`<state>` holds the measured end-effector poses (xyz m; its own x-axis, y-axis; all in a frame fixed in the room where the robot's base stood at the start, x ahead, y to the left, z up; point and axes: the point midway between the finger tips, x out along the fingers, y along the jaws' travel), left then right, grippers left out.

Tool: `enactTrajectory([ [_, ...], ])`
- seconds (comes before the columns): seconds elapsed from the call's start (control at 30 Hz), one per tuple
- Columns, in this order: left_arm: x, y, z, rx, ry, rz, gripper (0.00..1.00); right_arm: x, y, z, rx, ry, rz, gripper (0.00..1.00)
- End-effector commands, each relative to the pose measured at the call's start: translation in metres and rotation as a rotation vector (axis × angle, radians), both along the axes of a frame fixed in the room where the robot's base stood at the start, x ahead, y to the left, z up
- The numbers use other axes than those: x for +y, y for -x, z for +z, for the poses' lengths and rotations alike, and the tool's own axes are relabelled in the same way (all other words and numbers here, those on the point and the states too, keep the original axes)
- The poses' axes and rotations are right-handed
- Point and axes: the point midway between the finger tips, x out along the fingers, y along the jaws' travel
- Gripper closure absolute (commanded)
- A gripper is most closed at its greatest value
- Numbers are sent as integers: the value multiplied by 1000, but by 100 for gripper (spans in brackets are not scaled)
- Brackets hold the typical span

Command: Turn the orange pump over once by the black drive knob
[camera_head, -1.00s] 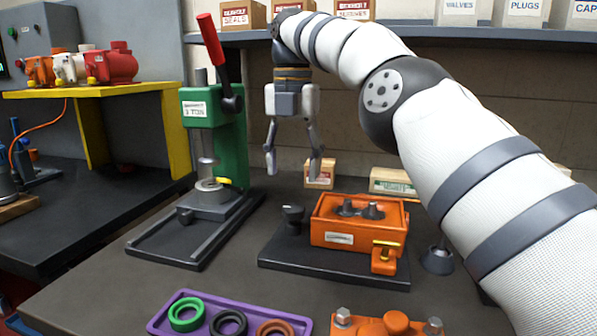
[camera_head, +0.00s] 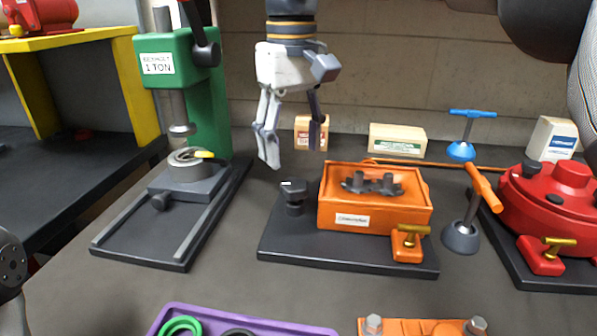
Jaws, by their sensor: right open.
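The orange pump (camera_head: 335,218) is a box-shaped unit on a black base plate (camera_head: 300,248), with two dark round parts on top and a brass-handled valve at its front right. The black drive knob (camera_head: 293,196) stands upright at the pump's left end, with a small white mark on top. My right gripper (camera_head: 294,150) hangs above and behind the knob, fingers pointing down. It is open and empty, apart from the knob and pump. A grey joint at the left edge (camera_head: 10,268) looks like part of my left arm; my left gripper is not in view.
A green press (camera_head: 160,95) stands at left. Small boxes (camera_head: 397,139) stand behind. A purple tray (camera_head: 270,325) lies in front.

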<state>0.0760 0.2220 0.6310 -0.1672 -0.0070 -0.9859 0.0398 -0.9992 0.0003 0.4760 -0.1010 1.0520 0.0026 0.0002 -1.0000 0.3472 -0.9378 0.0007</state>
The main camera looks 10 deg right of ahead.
Motion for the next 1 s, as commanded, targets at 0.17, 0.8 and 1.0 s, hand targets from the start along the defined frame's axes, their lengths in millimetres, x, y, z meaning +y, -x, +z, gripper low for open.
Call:
enactTrajectory([
  [0.17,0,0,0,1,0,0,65,0,0,-42,5,-1,2,44],
  [0.8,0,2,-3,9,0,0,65,0,-1,-62,1,-1,1,89],
  [1.0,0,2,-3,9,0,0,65,0,-1,-62,1,-1,4,92],
])
